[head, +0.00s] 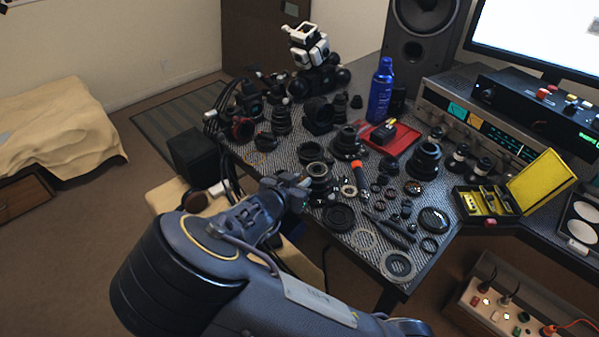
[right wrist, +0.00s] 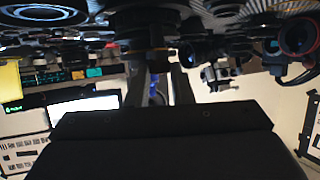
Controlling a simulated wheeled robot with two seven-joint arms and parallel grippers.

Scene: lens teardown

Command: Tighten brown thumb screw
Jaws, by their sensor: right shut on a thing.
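My right gripper (head: 300,190) reaches in from the bottom of the head view to the near left edge of the table, beside an upright dark lens (head: 319,171). In the right wrist view, which is upside down, its two fingers (right wrist: 159,72) close at a dark round part with a brown band (right wrist: 148,53), which seems to be the brown thumb screw. The jaws are shut on it. The fingers hide most of it, so I cannot tell how far it is turned. In the head view the screw is hidden behind the gripper. My left gripper is not in view.
Several lenses and rings crowd the patterned table (head: 390,285). An orange-handled tool (head: 360,178) lies just right of the gripper. A blue bottle (head: 381,90), a red tray (head: 405,138) and an open yellow-lined case (head: 487,201) stand farther off.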

